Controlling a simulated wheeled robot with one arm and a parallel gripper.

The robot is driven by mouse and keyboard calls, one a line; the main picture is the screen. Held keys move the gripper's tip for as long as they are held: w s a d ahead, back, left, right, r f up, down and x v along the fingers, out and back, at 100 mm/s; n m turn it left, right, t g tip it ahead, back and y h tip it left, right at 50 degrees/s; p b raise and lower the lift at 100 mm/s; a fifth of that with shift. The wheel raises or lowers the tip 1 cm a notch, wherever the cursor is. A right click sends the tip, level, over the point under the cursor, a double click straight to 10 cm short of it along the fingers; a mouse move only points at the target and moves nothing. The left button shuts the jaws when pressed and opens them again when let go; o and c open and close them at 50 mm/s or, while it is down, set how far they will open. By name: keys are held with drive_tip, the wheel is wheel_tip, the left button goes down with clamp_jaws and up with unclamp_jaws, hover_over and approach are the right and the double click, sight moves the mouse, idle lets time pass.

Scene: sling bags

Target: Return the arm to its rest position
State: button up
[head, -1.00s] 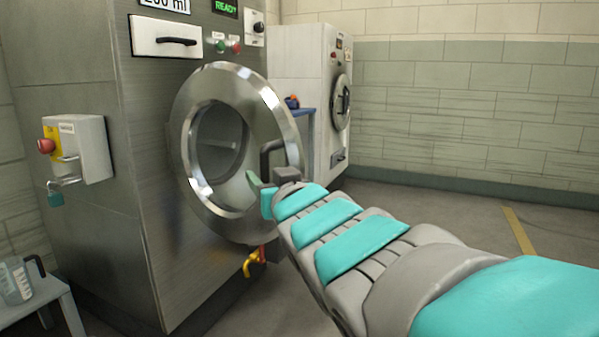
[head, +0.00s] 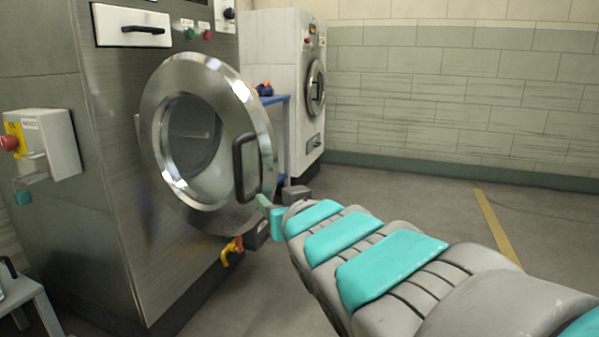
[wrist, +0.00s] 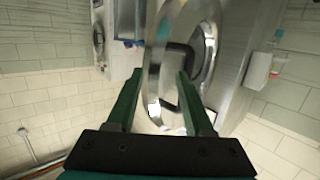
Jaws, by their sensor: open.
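My arm reaches from the lower right of the head view toward the washing machine's round door (head: 208,140). My gripper (head: 277,203) is beside the door's lower right rim, below its dark handle (head: 244,167). In the wrist view, the two green fingers of my gripper (wrist: 160,85) are apart with nothing held between them. The round door (wrist: 205,25) and its dark handle show beyond the fingers in that view. In the head view the fingers are partly hidden by my own wrist, and I cannot tell how near they are to the door rim.
A yellow valve (head: 232,251) sticks out below the door. A second white machine (head: 309,95) and a blue-topped table (head: 283,108) stand behind. Floor to the right is clear.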

drive_tip(key=s+d+f+m+g+h+p, duration=0.3)
drive_tip(key=s+d+f+g+h+p, duration=0.3)
drive_tip(key=d+f, duration=0.8)
drive_tip(key=s+d+f+g+p, duration=0.1)
drive_tip(key=s+g, duration=0.4)
drive_tip(key=s, duration=0.6)
drive_tip(key=s+d+f+m+g+p, duration=0.1)
drive_tip(key=s+d+g, duration=0.3)
drive_tip(key=s, duration=0.8)
drive_tip(key=shift+s+d+f+g+p, duration=0.3)
drive_tip(key=shift+f+g+p, duration=0.3)
drive_tip(key=shift+g+p, duration=0.25)
drive_tip(key=shift+w, duration=0.1)
